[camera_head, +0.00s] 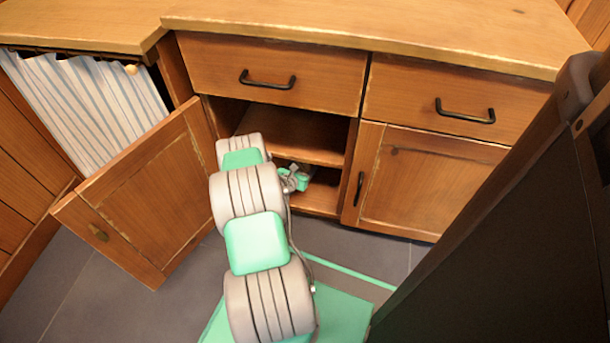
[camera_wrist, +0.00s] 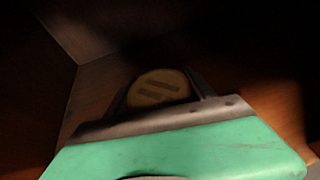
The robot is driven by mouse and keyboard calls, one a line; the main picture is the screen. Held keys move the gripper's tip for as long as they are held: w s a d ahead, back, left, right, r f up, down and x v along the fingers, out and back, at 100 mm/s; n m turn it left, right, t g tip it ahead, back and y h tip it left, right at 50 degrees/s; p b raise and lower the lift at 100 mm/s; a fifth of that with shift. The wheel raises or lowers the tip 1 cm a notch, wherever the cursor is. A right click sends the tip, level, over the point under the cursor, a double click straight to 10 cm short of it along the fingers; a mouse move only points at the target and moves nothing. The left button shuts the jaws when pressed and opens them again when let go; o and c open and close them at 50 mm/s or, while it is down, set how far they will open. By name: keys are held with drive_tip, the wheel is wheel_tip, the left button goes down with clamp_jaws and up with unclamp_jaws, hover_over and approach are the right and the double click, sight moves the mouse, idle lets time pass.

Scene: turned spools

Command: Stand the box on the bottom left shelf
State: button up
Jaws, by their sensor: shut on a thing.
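The box (camera_wrist: 158,88) shows in the wrist view as a round, tan-brown top with two darker bars on it. My gripper (camera_wrist: 160,84) is shut on it, with one dark finger on each side. The box's lower part is hidden. In the head view my arm reaches into the open left cupboard, and my wrist is low in it, below the middle board (camera_head: 305,140). The bottom shelf (camera_head: 320,199) shows only in part behind my wrist. The box is not visible in the head view, and I cannot tell whether it touches the shelf.
The left cupboard door (camera_head: 145,195) stands wide open to the left of my arm. The right door (camera_head: 415,190) and both drawers (camera_head: 270,75) are closed. The cupboard's inside is dark in the wrist view, with brown boards close around my gripper. A striped curtain (camera_head: 90,105) hangs at far left.

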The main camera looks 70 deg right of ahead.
drive_tip(key=shift+d+f, duration=0.25)
drive_tip(key=shift+f, duration=0.1)
drive_tip(key=shift+d+f+b, duration=0.15)
drive_tip(key=shift+f+b, duration=0.45)
drive_tip(key=shift+f, duration=0.4)
drive_tip(key=shift+d+f+b, duration=0.1)
drive_tip(key=shift+f+b, duration=0.45)
drive_tip(key=shift+f, duration=0.4)
drive_tip(key=o, duration=1.4)
drive_tip(key=shift+c, duration=0.2)
drive_tip(key=shift+r, duration=0.1)
